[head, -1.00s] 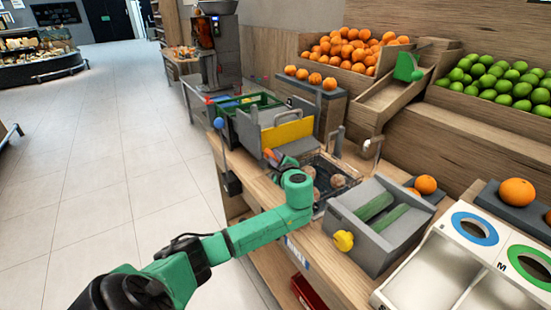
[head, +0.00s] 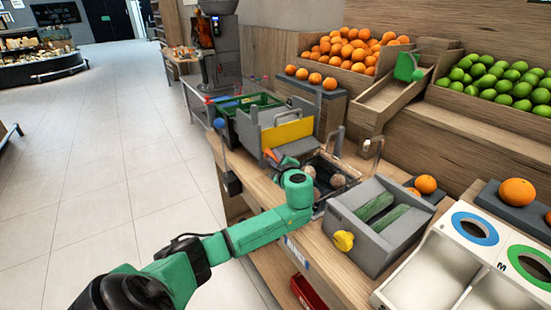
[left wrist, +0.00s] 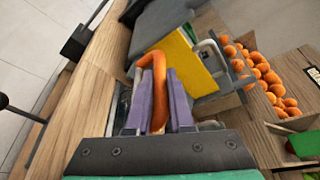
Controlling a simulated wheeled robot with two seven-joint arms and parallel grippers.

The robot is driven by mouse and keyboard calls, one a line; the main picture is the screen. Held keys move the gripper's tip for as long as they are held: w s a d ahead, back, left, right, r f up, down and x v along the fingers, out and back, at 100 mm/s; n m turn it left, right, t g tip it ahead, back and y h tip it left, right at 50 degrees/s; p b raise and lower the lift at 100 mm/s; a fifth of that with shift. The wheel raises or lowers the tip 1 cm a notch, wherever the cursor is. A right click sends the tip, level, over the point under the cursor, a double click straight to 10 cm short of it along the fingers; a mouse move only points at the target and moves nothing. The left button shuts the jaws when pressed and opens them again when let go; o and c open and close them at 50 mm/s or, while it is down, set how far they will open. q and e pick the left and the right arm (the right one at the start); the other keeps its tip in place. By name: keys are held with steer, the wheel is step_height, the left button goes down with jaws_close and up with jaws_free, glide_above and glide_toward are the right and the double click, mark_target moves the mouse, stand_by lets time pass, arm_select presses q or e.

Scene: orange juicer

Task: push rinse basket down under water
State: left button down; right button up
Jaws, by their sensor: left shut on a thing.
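The rinse basket (head: 339,179) sits in a basin at the middle of the counter in the head view, with round brownish items in it. Its lower part and the water level are hard to make out. An orange looped handle (left wrist: 158,80) stands up in the left wrist view. My left gripper (left wrist: 158,105) is shut on this handle, with a purple finger on each side. In the head view my left gripper (head: 275,157) is at the basin's left side, partly hidden by its own green wrist. My right gripper is not in view.
Curved metal taps (head: 370,145) rise at the right. Floor at left is clear.

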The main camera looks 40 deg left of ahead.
arm_select(q)
steer(key=shift+f, duration=0.15)
step_height(320, 180, down, 8)
steer(key=b, duration=0.4)
steer(key=shift+r, duration=0.35)
steer(key=c, duration=1.2)
jaws_free()
steer(key=shift+r, duration=0.1)
steer(key=shift+o, duration=0.6)
steer(key=shift+r, duration=0.2)
steer(key=b+v, duration=0.1)
steer(key=v, duration=1.3)
steer(key=shift+d, duration=0.3)
